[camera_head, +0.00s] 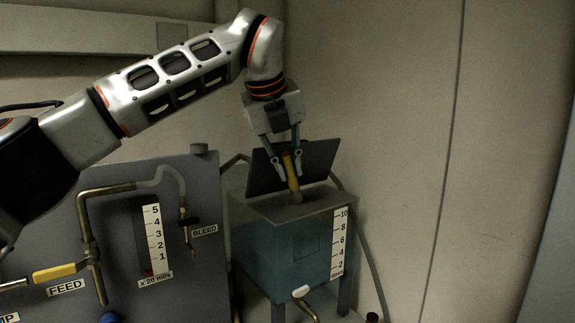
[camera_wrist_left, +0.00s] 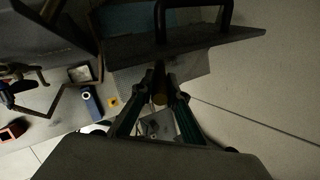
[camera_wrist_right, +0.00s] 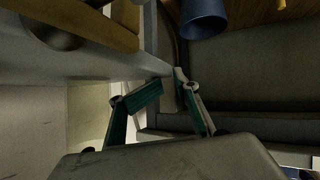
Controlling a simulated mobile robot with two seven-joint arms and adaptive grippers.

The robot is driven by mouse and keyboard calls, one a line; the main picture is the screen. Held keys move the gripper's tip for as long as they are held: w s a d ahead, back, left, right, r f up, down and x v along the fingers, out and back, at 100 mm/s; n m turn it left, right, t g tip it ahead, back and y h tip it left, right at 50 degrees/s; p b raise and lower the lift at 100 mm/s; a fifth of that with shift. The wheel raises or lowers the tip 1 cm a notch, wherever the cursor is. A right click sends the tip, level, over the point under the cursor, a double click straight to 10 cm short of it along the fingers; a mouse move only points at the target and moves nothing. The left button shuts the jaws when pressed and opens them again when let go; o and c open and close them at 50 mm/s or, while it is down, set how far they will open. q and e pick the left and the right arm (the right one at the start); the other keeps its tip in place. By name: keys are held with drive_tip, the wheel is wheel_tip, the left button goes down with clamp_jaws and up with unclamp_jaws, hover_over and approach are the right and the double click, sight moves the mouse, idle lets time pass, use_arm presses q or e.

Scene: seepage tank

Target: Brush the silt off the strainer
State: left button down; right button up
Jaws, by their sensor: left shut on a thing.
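My left gripper (camera_head: 289,163) is shut on a brush with a yellow handle (camera_head: 293,181). It holds the brush nearly upright, slightly tilted, over the grey top of the water tank (camera_head: 322,203). The brush's lower end meets or nearly meets that top; I cannot tell if it touches. In the left wrist view the handle (camera_wrist_left: 160,99) shows end-on between the fingers. I cannot make out the strainer or silt clearly. My right gripper (camera_wrist_right: 172,78) shows only in the right wrist view, its fingers bent inwards with no thing clearly between them.
A dark tilted plate (camera_head: 318,155) stands close behind the brush. A grey panel (camera_head: 196,270) with a gauge, pipes and a yellow-handled feed valve (camera_head: 54,272) stands left of the tank. A hose runs behind the tank. A blue cup-like thing (camera_wrist_right: 204,20) is above my right gripper.

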use_arm(q)
drive_tip(key=shift+d, duration=0.1)
use_arm(e)
drive_tip(key=shift+s+a+f, duration=0.1)
drive_tip(key=shift+s+f, duration=0.1)
drive_tip(key=shift+s, duration=0.05)
use_arm(q)
drive_tip(key=shift+w+d+p, duration=0.4)
drive_tip(key=shift+d+p, duration=0.1)
drive_tip(key=shift+p, duration=0.35)
use_arm(e)
drive_tip(key=shift+s+a+r, duration=0.15)
drive_tip(key=shift+s+r, duration=0.15)
drive_tip(key=shift+s, duration=0.1)
use_arm(q)
drive_tip(key=shift+w+d+f, duration=0.1)
drive_tip(key=shift+w+d, duration=0.1)
drive_tip(key=shift+d, duration=0.05)
use_arm(e)
drive_tip(key=shift+s+a+r+g, duration=0.1)
drive_tip(key=shift+s+a+g, duration=0.15)
drive_tip(key=shift+s+g, duration=0.1)
use_arm(q)
drive_tip(key=shift+d+p, duration=0.15)
drive_tip(key=shift+p, duration=0.35)
use_arm(e)
drive_tip(key=shift+r, duration=0.15)
